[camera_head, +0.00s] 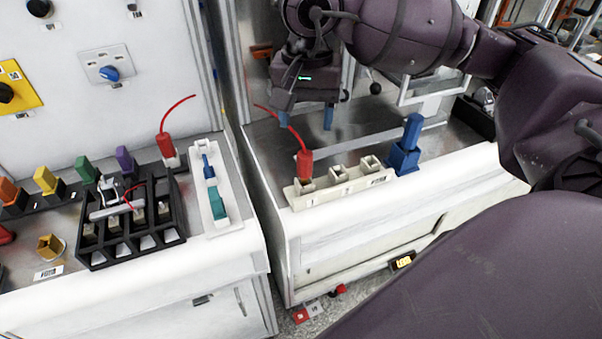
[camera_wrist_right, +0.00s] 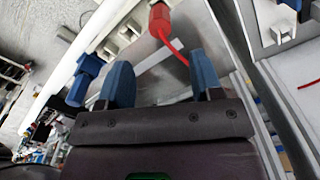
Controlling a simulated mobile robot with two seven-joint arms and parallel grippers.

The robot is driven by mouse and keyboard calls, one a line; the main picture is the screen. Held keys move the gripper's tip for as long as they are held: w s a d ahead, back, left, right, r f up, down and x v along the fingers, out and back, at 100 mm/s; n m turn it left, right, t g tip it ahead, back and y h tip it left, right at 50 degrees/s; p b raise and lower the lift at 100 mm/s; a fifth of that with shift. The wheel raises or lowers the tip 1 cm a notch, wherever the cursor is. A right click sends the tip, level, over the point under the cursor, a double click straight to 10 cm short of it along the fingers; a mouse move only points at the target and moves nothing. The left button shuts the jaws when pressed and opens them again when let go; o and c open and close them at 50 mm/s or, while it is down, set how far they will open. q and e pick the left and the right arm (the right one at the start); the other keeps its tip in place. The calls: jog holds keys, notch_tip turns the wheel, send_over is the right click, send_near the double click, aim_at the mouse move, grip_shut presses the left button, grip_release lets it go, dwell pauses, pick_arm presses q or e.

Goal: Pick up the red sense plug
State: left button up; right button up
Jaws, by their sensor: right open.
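A red plug (camera_head: 305,163) with a red lead stands upright in the left end of a white three-socket holder (camera_head: 340,186) on the right-hand bench. It also shows in the right wrist view (camera_wrist_right: 158,20), beyond my fingertips. A second red plug (camera_head: 166,146) with a red lead stands on the left-hand bench. Which one is named the sense plug I cannot tell. My right gripper (camera_head: 306,120), with blue fingertips, is open and empty, above and behind the holder's red plug. In the right wrist view its fingers (camera_wrist_right: 161,78) are apart, with the red lead showing between them. My left gripper is out of view.
A blue block with a post (camera_head: 405,152) stands right of the holder. On the left-hand bench are a black rack (camera_head: 130,245), a white tray with blue and teal parts (camera_head: 222,226) and several coloured plugs. A gap separates the benches. Metal surface behind the holder is bare.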

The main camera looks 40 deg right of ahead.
aim_at(305, 153)
notch_tip(305, 153, down, 5)
jog(key=shift+a+f, duration=0.1)
jog(key=shift+f, duration=0.1)
notch_tip(305, 153, down, 4)
jog(key=shift+s+f, duration=0.1)
jog(key=shift+a+f, duration=0.1)
jog(key=shift+f, duration=0.15)
